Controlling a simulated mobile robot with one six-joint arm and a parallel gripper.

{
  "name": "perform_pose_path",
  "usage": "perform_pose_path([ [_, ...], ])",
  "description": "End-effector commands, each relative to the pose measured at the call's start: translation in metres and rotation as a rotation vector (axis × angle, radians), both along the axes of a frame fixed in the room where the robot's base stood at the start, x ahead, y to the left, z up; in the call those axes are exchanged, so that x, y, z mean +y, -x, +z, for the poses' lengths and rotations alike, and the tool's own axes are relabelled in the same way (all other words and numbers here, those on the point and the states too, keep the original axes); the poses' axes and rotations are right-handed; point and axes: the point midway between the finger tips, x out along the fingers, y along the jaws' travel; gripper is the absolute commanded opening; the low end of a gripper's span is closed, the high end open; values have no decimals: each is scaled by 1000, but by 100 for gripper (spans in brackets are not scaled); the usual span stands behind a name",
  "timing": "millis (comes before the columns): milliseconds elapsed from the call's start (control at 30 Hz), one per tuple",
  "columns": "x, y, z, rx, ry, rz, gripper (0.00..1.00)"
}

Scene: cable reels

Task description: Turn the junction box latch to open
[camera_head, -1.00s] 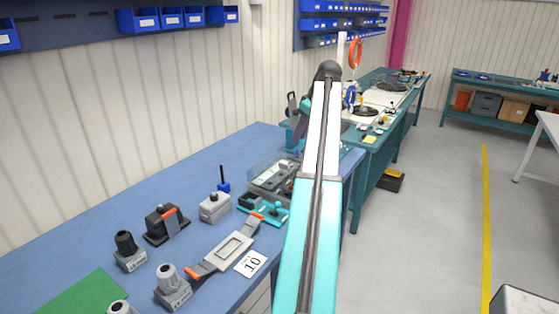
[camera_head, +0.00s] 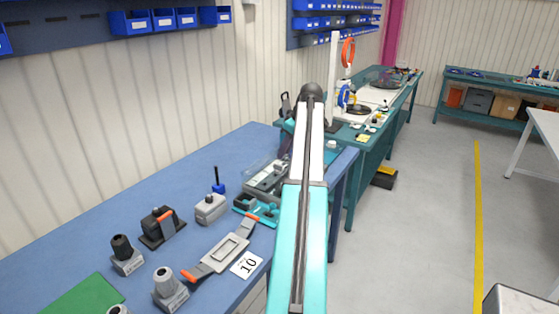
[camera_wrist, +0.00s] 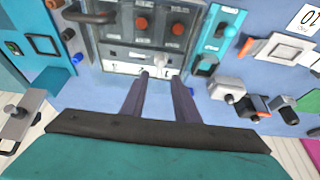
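A grey box with red-orange knobs on dark panels (camera_wrist: 143,25) fills the upper middle of the wrist view and looks like the junction box. Its pale front strip (camera_wrist: 118,68) faces my gripper, with a small silver part (camera_wrist: 160,60) that may be the latch; its position is too small to tell. In the head view a grey box (camera_head: 266,177) stands on the blue bench, partly behind my arm. My gripper (camera_wrist: 162,76) is open, its two dark fingers apart with nothing between them, tips close to the front strip. Contact cannot be told. My arm hides the gripper in the head view.
A black handle (camera_wrist: 88,17) is left of the box.

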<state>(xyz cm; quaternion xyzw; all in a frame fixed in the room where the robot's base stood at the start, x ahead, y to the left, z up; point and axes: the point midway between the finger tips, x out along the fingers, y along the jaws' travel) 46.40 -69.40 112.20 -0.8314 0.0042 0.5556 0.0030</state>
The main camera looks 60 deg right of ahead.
Motion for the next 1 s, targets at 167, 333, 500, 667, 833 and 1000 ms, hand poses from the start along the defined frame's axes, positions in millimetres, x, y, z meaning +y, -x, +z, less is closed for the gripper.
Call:
perform_pose_path([
  [167,1,-9,-19,1,-1,2,28],
  [333,1,-17,-38,1,-1,2,28],
  [500,1,-23,-52,1,-1,1,28],
  [667,1,-26,-61,0,1,2,28],
  [833,1,-27,-63,0,1,2,28],
  [1000,1,-27,-63,0,1,2,28],
])
